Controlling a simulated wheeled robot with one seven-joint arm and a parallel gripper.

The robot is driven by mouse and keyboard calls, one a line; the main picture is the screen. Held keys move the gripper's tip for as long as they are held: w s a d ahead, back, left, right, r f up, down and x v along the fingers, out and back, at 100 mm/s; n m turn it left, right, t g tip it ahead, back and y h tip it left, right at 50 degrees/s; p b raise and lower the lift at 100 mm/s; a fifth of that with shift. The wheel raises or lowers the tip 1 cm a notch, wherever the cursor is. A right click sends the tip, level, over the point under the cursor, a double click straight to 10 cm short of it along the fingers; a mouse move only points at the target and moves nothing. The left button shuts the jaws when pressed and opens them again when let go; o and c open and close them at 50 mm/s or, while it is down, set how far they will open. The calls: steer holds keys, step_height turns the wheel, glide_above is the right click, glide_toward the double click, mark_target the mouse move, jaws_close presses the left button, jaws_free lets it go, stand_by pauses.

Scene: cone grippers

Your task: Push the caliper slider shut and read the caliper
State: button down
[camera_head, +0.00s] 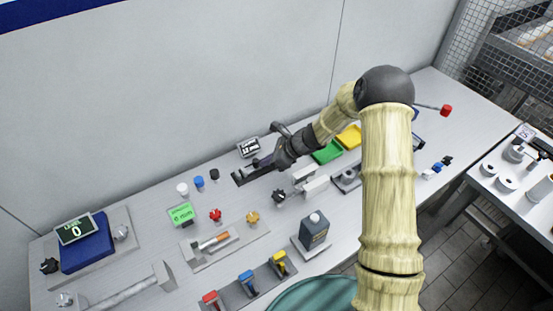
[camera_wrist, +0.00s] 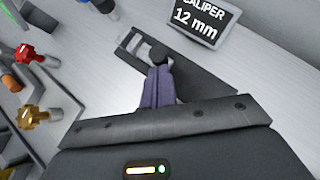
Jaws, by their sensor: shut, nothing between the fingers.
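The caliper (camera_head: 241,178) is a dark grey flat bar lying on the bench near the wall.
Green tray (camera_head: 327,153) and yellow tray (camera_head: 349,136) lie to the right, by my arm. The wall is close behind.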

steer(key=shift+s+a, duration=0.45)
steer(key=shift+a, duration=0.25)
steer(key=shift+s+d, duration=0.1)
steer(key=shift+d, duration=0.35)
steer(key=d, duration=0.4)
steer(key=shift+s+d+r, duration=0.15)
steer(key=shift+s+r, duration=0.05)
steer(key=shift+r, duration=0.15)
steer(key=v, duration=0.9)
steer(key=shift+b, duration=0.45)
steer(key=shift+f, duration=0.1)
steer(key=shift+s, duration=0.15)
